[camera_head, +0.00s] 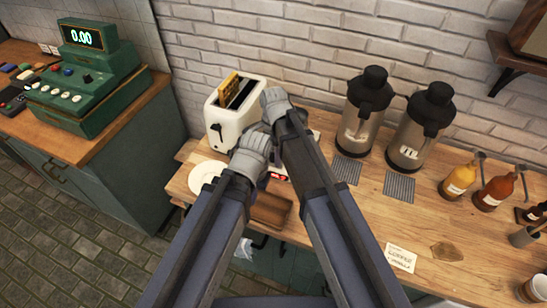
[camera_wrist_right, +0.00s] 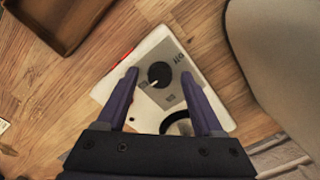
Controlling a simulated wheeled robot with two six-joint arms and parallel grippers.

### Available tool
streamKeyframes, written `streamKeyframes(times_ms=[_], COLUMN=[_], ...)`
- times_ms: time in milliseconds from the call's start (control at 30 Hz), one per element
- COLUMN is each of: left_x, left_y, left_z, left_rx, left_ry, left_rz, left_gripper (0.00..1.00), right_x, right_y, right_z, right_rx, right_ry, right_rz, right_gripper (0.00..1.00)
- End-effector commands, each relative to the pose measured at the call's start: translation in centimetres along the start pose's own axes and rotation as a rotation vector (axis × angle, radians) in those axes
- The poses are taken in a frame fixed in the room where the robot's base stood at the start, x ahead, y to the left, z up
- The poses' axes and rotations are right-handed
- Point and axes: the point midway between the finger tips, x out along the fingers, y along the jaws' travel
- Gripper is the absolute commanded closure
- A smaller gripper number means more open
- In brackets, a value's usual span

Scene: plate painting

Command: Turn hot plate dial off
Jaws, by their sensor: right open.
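The hot plate (camera_wrist_right: 140,98) is a white unit with a grey control panel, seen in the right wrist view. Its round black dial (camera_wrist_right: 160,74) has a white pointer aimed toward the lower left. The OFF lettering is at the dial's right, so the pointer is turned away from it. My right gripper (camera_wrist_right: 160,72) is open, its two purple fingers on either side of the dial with gaps showing. In the head view my arms cover most of the hot plate (camera_head: 279,176). My left arm ends close to it, and its fingers cannot be made out.
A white toaster (camera_head: 219,120) stands just behind my arms. A wooden tray (camera_head: 271,210) lies in front, and a white plate (camera_head: 203,177) is at the left. Steel dispensers (camera_head: 357,128) and ribbed mats (camera_head: 398,186) are to the right. The counter's front right (camera_head: 370,215) has bare room.

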Motion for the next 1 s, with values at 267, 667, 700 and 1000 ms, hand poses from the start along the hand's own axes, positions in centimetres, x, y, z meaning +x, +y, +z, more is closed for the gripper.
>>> streamKeyframes(times_ms=[267,667,700,1000], left_x=[-0.01,-0.01,-0.01,0.0], left_y=[0.0,0.0,0.0,0.0], left_z=[0.0,0.0,0.0,0.0], left_rx=[0.0,0.0,0.0,0.0], left_ry=[0.0,0.0,0.0,0.0], left_rz=[0.0,0.0,0.0,0.0], left_gripper=[1.0,1.0,1.0,1.0], right_x=[-0.01,-0.01,-0.01,0.0], right_y=[0.0,0.0,0.0,0.0], right_z=[0.0,0.0,0.0,0.0], right_rx=[0.0,0.0,0.0,0.0], right_ry=[0.0,0.0,0.0,0.0], right_rz=[0.0,0.0,0.0,0.0], right_gripper=[0.36,0.81,0.85,1.0])
